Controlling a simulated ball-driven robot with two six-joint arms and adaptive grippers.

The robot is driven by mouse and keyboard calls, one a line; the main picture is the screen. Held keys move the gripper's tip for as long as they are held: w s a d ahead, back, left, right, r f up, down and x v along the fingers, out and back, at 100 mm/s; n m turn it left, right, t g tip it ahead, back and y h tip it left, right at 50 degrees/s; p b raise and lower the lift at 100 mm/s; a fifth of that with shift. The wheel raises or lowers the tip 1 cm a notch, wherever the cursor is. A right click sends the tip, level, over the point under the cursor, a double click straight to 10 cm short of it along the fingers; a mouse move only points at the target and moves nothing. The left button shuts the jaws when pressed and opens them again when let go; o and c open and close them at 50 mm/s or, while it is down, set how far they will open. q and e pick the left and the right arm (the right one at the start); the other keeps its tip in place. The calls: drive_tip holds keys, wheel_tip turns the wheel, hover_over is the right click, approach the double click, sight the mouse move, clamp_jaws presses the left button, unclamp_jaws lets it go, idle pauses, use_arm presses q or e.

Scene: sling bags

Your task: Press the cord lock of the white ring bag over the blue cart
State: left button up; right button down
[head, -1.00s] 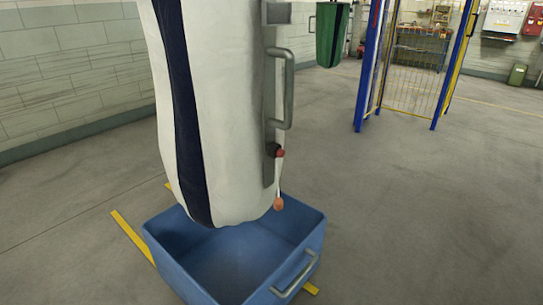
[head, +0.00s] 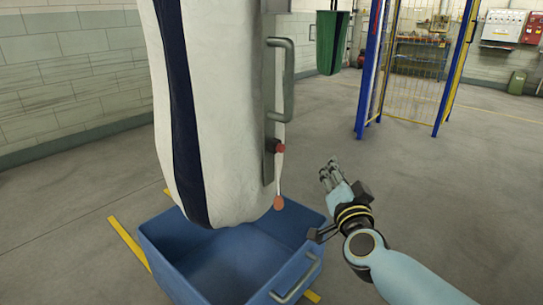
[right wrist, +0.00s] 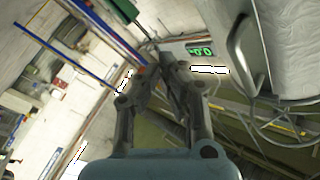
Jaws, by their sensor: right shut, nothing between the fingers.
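The white bag (head: 220,110) with a dark blue stripe hangs over the blue cart (head: 190,255), its bottom just inside the cart's opening. A metal strip with a grey handle (head: 289,80) runs down its right side. Below the handle is the cord lock with a red button (head: 280,148), and a cord with an orange end (head: 278,203) hangs under it. My right gripper (head: 328,172) is shut and empty, to the right of the red button and apart from it. In the right wrist view the fingers (right wrist: 158,65) meet, with the bag (right wrist: 290,50) at the right. My left gripper is not in view.
A green bag (head: 332,42) hangs farther back. A blue and yellow frame with mesh (head: 410,75) stands behind at the right. A workbench and wall panels are at the back. The floor right of the cart is clear apart from my arm.

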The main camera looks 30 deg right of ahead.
sight(281, 148)
drive_tip(key=shift+w+r, duration=0.5)
drive_tip(key=shift+w, duration=0.1)
drive_tip(key=w+a+b, duration=0.3)
drive_tip(key=w, duration=0.5)
drive_tip(key=shift+a, duration=0.25)
drive_tip(key=shift+w, duration=0.2)
idle(1.1)
drive_tip(key=shift+w+a, duration=0.15)
drive_tip(key=shift+w, duration=0.1)
